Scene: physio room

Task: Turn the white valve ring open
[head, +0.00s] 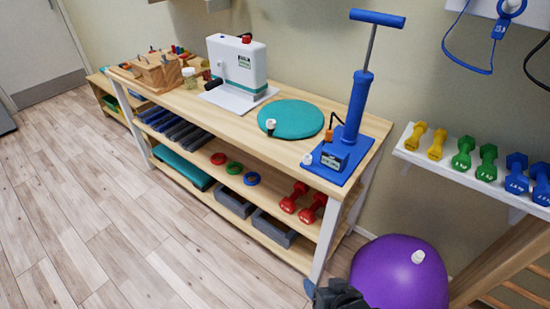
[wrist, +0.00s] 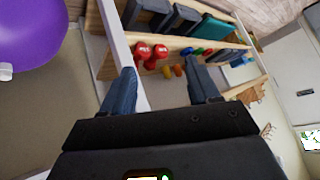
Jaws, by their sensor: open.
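Small white fittings show in the head view, and I cannot tell for certain which is the valve ring. One white fitting (head: 271,124) sits on the left edge of the teal round cushion (head: 298,118). Another small white piece (head: 307,159) is at the left corner of the blue pump's base (head: 341,172). A white plug (head: 418,257) is on the purple ball (head: 398,280). My gripper (wrist: 163,80) is open and empty, its two blue fingers spread in the wrist view. In the head view it is low, in front of the bench's right end, partly cut off.
The wooden bench (head: 192,105) also holds a white machine (head: 238,65) and a wooden block (head: 158,73). Lower shelves hold red dumbbells (head: 294,197) and grey blocks. A white shelf (head: 450,168) with coloured dumbbells is at right. The floor (head: 110,195) at left is clear.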

